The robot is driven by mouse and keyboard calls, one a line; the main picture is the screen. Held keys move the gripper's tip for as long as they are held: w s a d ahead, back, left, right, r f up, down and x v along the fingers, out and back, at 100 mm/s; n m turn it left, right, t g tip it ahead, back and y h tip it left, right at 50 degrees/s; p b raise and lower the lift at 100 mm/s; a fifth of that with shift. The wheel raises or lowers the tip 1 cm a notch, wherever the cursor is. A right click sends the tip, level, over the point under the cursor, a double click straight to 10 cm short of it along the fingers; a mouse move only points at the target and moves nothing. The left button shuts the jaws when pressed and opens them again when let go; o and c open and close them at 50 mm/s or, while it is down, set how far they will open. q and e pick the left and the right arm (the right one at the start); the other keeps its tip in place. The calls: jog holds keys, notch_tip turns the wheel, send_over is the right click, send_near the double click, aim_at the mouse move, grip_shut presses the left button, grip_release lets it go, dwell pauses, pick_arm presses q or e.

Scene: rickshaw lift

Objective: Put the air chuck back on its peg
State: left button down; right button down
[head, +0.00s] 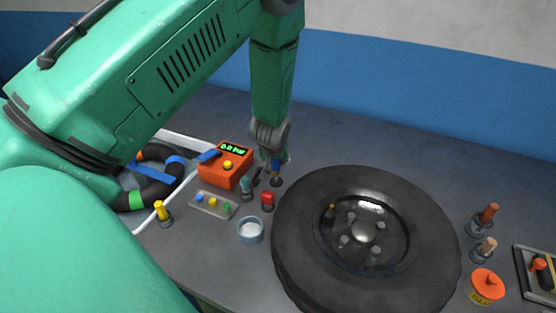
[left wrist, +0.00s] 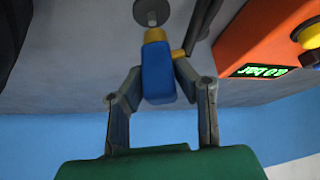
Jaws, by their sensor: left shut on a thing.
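My left gripper (head: 274,162) points down at the bench just right of the orange gauge box. It is shut on a blue piece with a yellow collar (left wrist: 157,75), which looks like the air chuck. In the left wrist view the blue part sits between both fingers. A round grey disc (left wrist: 152,12) lies just beyond the yellow collar, and looks like the peg's base; the disc also shows below the fingers in the head view (head: 276,182). Whether the chuck is seated on a peg or only above it, I cannot tell. My right gripper is not in view.
The orange gauge box (head: 227,166) stands close left of the gripper. A large wheel (head: 365,240) fills the right middle. A coiled hose (head: 137,199) lies at left.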

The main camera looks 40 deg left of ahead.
pick_arm(q)
jog(key=shift+a, duration=0.25)
jog(key=shift+d+r, duration=0.25)
jog(key=shift+d, duration=0.8)
jog(key=shift+a+f, duration=0.25)
jog(key=shift+a, duration=0.3)
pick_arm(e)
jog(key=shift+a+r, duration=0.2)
pick_arm(q)
jog(key=shift+d+f, duration=0.1)
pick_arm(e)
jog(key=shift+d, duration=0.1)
pick_arm(q)
jog(key=shift+d, duration=0.2)
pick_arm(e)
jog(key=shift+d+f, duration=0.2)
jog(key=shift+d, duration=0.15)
pick_arm(q)
jog(key=shift+a+f, duration=0.15)
jog(key=shift+a, duration=0.3)
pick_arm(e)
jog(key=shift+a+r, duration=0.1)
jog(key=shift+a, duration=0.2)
pick_arm(q)
jog(key=shift+d, duration=0.15)
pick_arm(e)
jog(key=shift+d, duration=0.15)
pick_arm(q)
jog(key=shift+f, duration=0.2)
